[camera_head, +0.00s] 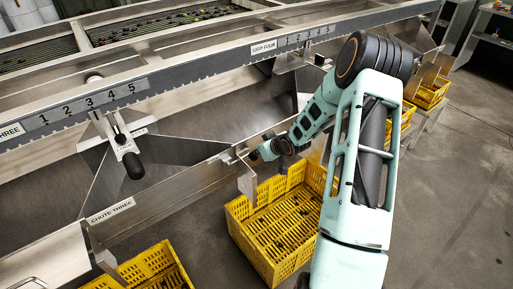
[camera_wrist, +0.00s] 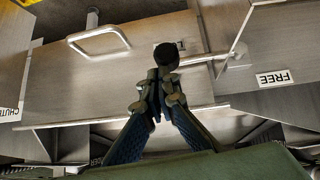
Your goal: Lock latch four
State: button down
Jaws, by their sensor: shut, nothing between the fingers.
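A latch with a black round knob (camera_wrist: 166,56) and a metal rod (camera_wrist: 205,61) shows in the wrist view, lying across the chute's plate. The rod runs right to a small bracket by a label reading FREE (camera_wrist: 273,78), seen upside down. My gripper (camera_wrist: 161,84) is shut and empty, its fingertips right at the knob's near side. I cannot tell whether they touch it. In the head view my gripper (camera_head: 269,151) is low at the chute edge right of chute three, and the latch cannot be made out there.
A bar handle (camera_wrist: 98,40) stands out from the plate left of the knob. A yellow crate (camera_head: 280,225) with dark fruit sits below my arm. The chute three plate (camera_head: 150,200) and a black-handled lever (camera_head: 130,160) lie left. Open floor (camera_head: 450,190) is at right.

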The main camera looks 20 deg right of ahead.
jog(key=shift+d+f, duration=0.15)
jog(key=shift+f, duration=0.2)
jog(key=shift+s+f, duration=0.1)
jog(key=shift+f, duration=0.05)
dwell(0.3)
